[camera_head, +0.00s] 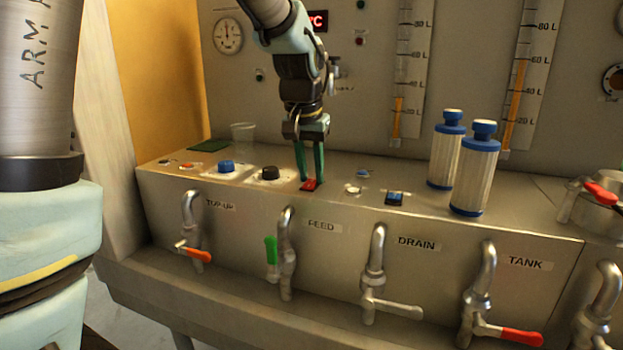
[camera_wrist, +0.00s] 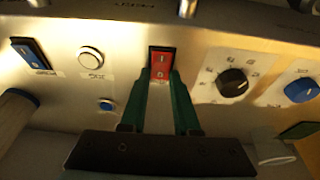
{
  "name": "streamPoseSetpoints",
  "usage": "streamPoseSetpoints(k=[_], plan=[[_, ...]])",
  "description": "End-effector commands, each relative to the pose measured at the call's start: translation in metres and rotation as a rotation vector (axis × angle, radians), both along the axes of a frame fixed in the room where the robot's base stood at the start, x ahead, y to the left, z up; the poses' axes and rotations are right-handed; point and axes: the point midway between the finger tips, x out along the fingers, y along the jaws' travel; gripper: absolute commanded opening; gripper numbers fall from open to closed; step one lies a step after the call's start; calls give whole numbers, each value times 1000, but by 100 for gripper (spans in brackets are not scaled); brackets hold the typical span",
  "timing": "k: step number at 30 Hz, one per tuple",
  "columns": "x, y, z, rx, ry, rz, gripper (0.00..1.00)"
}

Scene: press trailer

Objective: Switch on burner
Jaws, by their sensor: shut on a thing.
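A red rocker switch (camera_head: 311,185) sits on the sloped top of the metal control panel. It also shows in the wrist view (camera_wrist: 161,64), marked I and 0. My gripper (camera_head: 312,178) points down at it with its green fingers close together. In the wrist view the fingertips (camera_wrist: 162,77) reach the near end of the switch, one at each side, and the gripper is shut on it. The fingertips hide part of the switch. I cannot read a burner label on any control.
A black knob (camera_head: 269,173) and a blue knob (camera_head: 226,167) stand left of the switch. A white button (camera_head: 353,188) and a blue rocker switch (camera_head: 395,198) lie to its right. Two blue-capped cylinders (camera_head: 475,170) stand farther right. Taps line the front. A clear cup (camera_head: 243,136) stands behind.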

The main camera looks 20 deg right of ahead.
Motion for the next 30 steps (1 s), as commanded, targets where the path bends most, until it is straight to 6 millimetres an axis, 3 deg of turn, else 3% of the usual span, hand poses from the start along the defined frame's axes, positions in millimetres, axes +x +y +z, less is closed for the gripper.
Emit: streamPoseSetpoints(k=[6, 7, 15, 23, 30], plan=[[0, 0, 1, -1, -1, 0, 0], [0, 0, 1, -1, -1, 0, 31], [0, 0, 0, 1, 1, 0, 60], [0, 0, 2, 1, 1, 0, 60], [-5, 5, 32, -3, -3, 0, 60]])
